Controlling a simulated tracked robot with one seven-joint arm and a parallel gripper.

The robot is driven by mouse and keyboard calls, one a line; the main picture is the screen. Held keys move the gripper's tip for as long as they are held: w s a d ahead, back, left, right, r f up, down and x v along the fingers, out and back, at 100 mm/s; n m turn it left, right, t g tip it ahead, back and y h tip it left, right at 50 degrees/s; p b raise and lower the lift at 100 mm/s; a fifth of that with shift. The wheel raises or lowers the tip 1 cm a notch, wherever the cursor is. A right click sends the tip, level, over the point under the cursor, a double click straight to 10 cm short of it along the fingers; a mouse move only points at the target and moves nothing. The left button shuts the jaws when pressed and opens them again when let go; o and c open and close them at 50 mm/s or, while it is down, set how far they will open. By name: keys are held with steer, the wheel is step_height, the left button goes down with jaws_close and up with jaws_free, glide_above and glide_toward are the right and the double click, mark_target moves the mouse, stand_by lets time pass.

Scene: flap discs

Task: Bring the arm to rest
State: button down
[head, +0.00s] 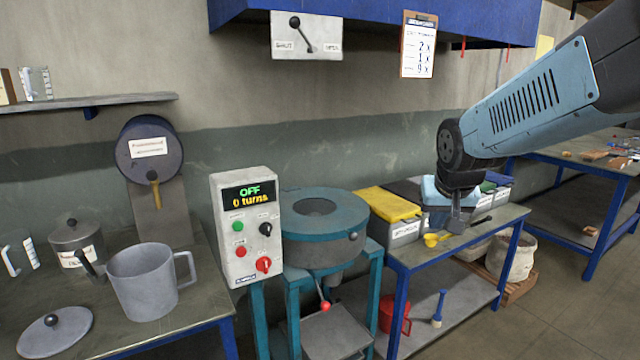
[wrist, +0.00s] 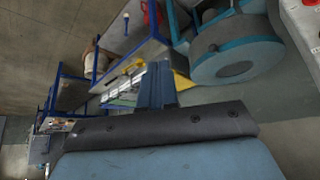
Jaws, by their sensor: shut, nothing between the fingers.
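My arm (head: 530,100), light blue with dark joints, reaches in from the upper right in the head view. My gripper (head: 456,222) points down in front of the bins on the blue-legged side table (head: 420,257). Its fingers are shut with nothing between them. I cannot tell whether it touches anything there. The wrist view is turned sideways, and a blue and dark part of my own arm (wrist: 160,125) fills its lower part.
A teal round machine (head: 322,225) stands left of the side table, beside a control box (head: 246,225) reading "OFF, 0 turns". A grey jug (head: 143,282) and a lid (head: 54,332) are on the left bench. A blue hood (head: 370,22) hangs above. Open floor (head: 560,320) lies at right.

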steer(key=s+r+n, duration=0.1)
steer(key=s+r, duration=0.2)
steer(key=s, duration=1.3)
steer(key=shift+r+g+y, duration=0.15)
steer(key=shift+g+y, duration=0.15)
steer(key=shift+a, duration=0.15)
